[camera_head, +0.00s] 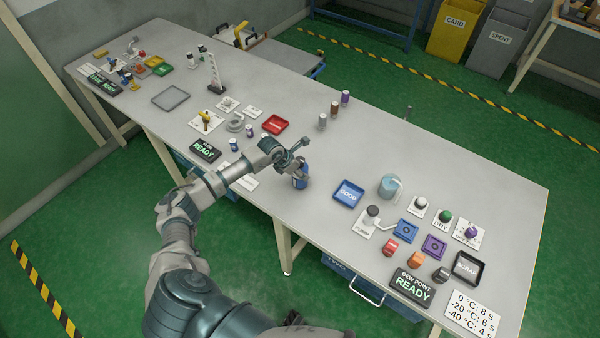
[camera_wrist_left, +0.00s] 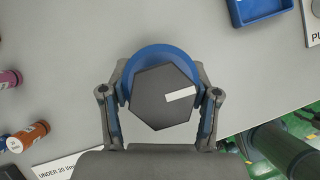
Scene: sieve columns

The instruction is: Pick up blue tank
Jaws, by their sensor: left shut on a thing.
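The blue tank (camera_head: 301,180) is upright near the front edge of the table, left of the blue GOOD tray (camera_head: 348,194). My left gripper (camera_head: 296,160) reaches over it from the left and is shut on it. In the left wrist view the tank's blue body (camera_wrist_left: 160,54) shows around a dark hexagonal top with a white mark. The fingers of my left gripper (camera_wrist_left: 161,97) press on both sides of it. I cannot tell whether its base touches the table (camera_head: 310,245). My right gripper is not in view.
Grey, brown and purple cylinders (camera_head: 334,108) stand behind. A red tray (camera_head: 275,124) lies to the left. A clear blue vessel (camera_head: 389,187), pucks and a black SCRAP tray (camera_head: 466,269) are at the right. The table middle behind the tank is mostly clear.

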